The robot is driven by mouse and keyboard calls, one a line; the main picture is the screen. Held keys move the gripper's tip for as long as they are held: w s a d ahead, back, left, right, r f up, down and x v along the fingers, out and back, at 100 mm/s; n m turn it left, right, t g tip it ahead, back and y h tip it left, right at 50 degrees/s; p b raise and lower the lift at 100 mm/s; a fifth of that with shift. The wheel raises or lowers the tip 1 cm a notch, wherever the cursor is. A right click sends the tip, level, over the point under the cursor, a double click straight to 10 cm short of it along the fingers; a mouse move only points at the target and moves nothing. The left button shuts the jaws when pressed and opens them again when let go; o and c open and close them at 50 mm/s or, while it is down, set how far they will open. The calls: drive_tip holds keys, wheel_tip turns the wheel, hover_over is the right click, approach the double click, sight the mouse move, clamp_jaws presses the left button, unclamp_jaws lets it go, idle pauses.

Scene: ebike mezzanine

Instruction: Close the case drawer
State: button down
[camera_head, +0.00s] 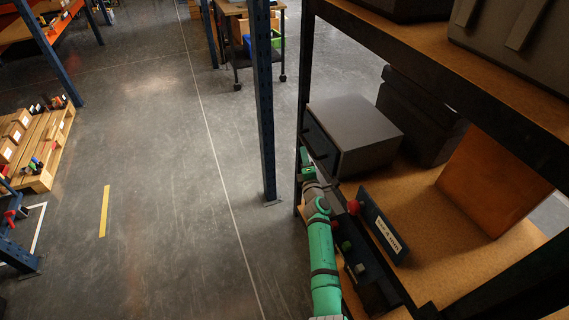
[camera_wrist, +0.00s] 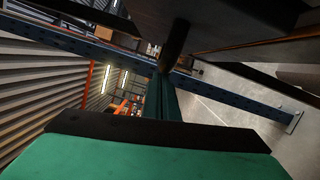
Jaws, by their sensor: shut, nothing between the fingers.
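The case (camera_head: 355,128) is a grey box on the wooden shelf, right of centre in the head view. Its dark blue drawer front (camera_head: 319,143) faces left, towards the aisle. From this angle I cannot tell how far the drawer stands out. My gripper (camera_head: 306,168) is at the end of my green arm, just below and beside the near lower part of the drawer front. It is shut and empty; whether it touches the drawer is unclear. In the wrist view, a dark finger shape (camera_wrist: 175,48) rises beyond my green wrist, and the drawer cannot be made out clearly.
A dark blue rack post (camera_head: 264,100) stands left of the shelf. A labelled sign (camera_head: 384,222) and small coloured parts (camera_head: 347,246) are on the shelf's front edge beside my arm. An orange-brown panel (camera_head: 490,185) leans on the right.

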drive_tip(key=shift+s+a+f, duration=0.55)
drive_tip(key=shift+s+a, duration=0.45)
drive_tip(key=shift+a, duration=1.7)
drive_tip(key=v, duration=1)
drive_tip(key=shift+d, duration=0.4)
drive_tip(key=shift+a+r, duration=0.1)
drive_tip(key=shift+a, duration=0.05)
